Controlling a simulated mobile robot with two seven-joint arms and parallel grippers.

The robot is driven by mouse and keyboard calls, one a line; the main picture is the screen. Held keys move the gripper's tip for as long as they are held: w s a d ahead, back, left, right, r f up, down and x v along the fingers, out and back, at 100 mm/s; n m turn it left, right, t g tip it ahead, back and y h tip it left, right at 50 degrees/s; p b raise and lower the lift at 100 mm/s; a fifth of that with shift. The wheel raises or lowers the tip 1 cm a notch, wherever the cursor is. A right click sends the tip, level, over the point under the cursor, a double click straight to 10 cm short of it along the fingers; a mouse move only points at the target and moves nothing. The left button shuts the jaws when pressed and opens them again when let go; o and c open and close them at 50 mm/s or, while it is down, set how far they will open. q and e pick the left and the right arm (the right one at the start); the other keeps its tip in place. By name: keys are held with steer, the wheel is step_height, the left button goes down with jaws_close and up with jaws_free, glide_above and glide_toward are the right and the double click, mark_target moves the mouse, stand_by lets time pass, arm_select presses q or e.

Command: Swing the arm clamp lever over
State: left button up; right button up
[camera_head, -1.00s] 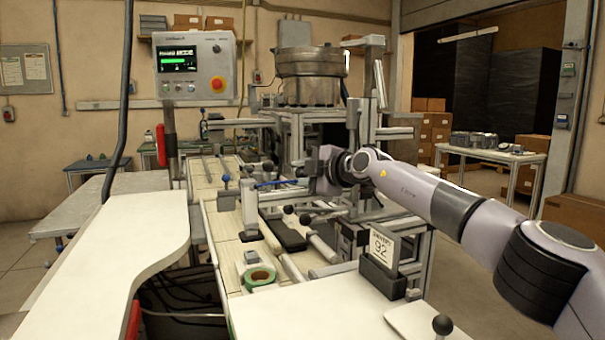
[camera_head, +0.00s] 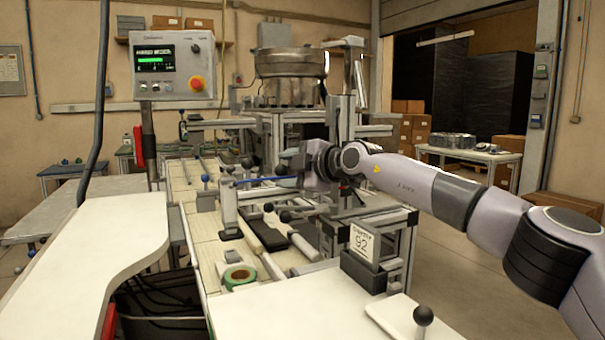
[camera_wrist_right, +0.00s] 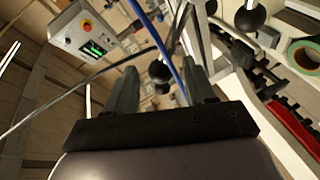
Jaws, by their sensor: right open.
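My right gripper (camera_head: 288,162) is above the machine's bench in the head view, side-on and partly hidden by its own wrist. In the right wrist view its two fingers (camera_wrist_right: 165,88) stand apart with no object clearly held. Several levers with black ball knobs are near it: one knob (camera_head: 285,216) and another (camera_head: 268,207) are below the gripper in the head view. The right wrist view shows a ball knob (camera_wrist_right: 159,72) between the fingers in the picture, and a nearer one (camera_wrist_right: 250,17) at upper right. I cannot tell which lever is the arm clamp's. My left gripper is out of view.
A thin blue line (camera_head: 262,181) runs beside the gripper. A green-rimmed tape reel (camera_head: 239,277) lies on the bench. A sign marked 92 (camera_head: 362,243) stands at the front right. A control panel (camera_head: 173,66) and metal bowl (camera_head: 291,63) are behind. The white front surface (camera_head: 290,312) is mostly clear.

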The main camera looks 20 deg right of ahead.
mark_target(286, 169)
steer(key=b+v, duration=0.1)
steer(key=v, duration=0.2)
steer(key=shift+f, duration=0.1)
steer(key=shift+b+v, duration=0.6)
steer(key=shift+v, duration=0.4)
